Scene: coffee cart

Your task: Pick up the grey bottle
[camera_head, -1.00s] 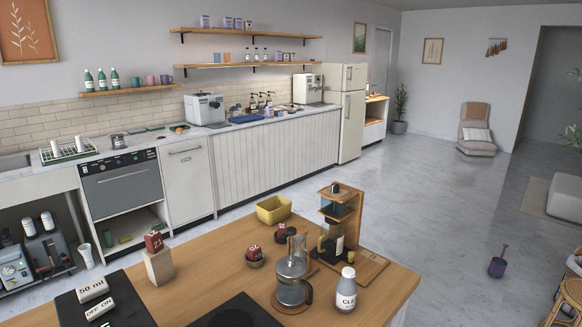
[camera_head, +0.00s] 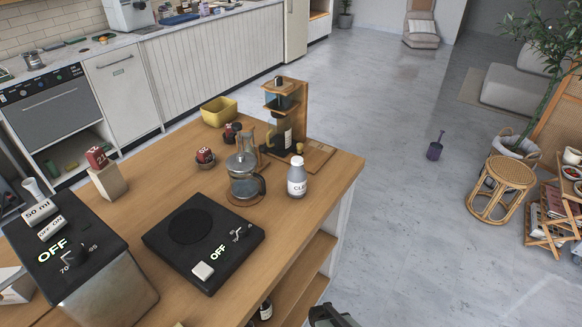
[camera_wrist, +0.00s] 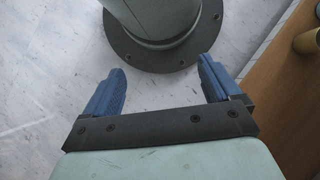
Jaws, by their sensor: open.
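The grey bottle (camera_head: 297,180) stands upright on the wooden counter, near its right edge. It has a white label with dark lettering and a pale cap. It stands to the right of a glass press jug (camera_head: 243,178) and apart from it. My gripper (camera_wrist: 162,88) is open and empty in the wrist view, with its blue fingers spread above the floor and my own round base. In the head view only a dark part of my arm shows at the bottom edge, well below the bottle. The bottle is not in the wrist view.
A wooden coffee stand (camera_head: 286,115) is behind the bottle. A black scale (camera_head: 203,240) lies in front and left, and a black-topped kettle unit (camera_head: 75,255) stands further left. A yellow bin (camera_head: 219,111) sits at the back. The counter edge is close on the bottle's right.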

